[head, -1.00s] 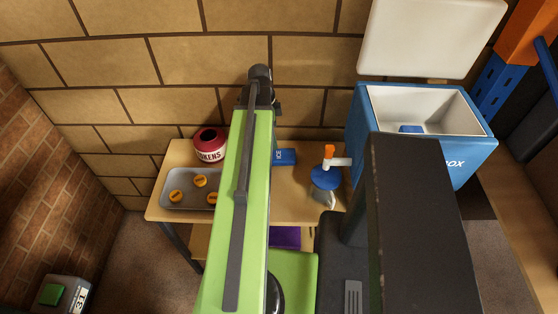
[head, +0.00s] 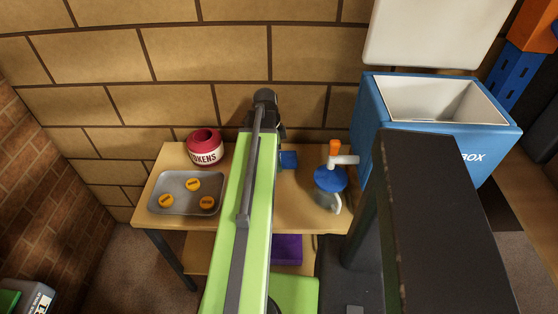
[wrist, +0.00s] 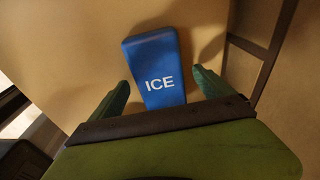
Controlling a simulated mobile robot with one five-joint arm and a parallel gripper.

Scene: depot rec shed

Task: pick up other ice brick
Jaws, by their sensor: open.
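A blue ice brick lettered ICE (wrist: 157,60) lies on the wooden table in the wrist view. In the head view only a blue piece of it (head: 289,160) shows to the right of my arm; the rest is hidden. My gripper (wrist: 160,78) is open, with its green fingers apart on either side of the brick's lower part. No clear contact shows. The gripper itself is hidden behind my arm in the head view. The blue cool box (head: 480,160) stands open at the right; its floor is mostly hidden.
The wooden table (head: 285,215) also holds a red tokens pot (head: 205,148), a grey tray (head: 166,182) with orange tokens, and a blue-topped jug or pump (head: 330,180) close right of the brick. A brick wall (head: 185,80) stands behind the table.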

